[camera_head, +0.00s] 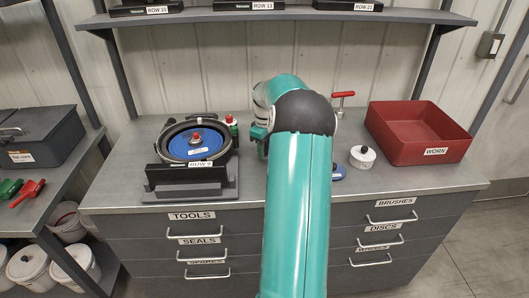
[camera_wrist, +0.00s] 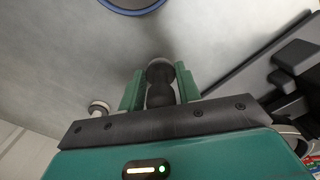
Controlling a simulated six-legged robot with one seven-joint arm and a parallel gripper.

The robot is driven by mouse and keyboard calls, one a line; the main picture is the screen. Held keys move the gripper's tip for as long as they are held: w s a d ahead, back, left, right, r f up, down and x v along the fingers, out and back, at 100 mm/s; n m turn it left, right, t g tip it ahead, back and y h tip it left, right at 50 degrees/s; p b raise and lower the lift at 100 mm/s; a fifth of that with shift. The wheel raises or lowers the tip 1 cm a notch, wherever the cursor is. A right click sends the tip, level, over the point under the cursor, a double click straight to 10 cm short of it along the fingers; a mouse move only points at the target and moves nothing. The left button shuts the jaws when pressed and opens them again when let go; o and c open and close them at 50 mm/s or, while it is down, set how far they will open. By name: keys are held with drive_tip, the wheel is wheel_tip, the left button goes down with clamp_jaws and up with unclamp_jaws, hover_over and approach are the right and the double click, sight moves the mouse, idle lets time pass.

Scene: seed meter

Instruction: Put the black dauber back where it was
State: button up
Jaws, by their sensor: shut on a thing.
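My gripper (camera_wrist: 158,80) is shut on the black dauber (camera_wrist: 160,92). In the wrist view the dauber stands between the two green fingers, with its round dark end showing at their tips. Grey worktop shows behind it; I cannot tell if it touches that surface. In the head view my arm hides the dauber and most of my gripper, which is over the worktop (camera_head: 130,160) just right of the seed meter.
Right of my arm are a blue disc (camera_head: 338,171), a white lidded pot (camera_head: 362,158), a red-handled tool (camera_head: 343,97) and a red WORN bin (camera_head: 435,151).

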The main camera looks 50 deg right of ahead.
drive_tip(key=shift+f, duration=0.75)
drive_tip(key=shift+f, duration=0.1)
drive_tip(key=o, duration=1)
drive_tip(key=shift+c, duration=0.2)
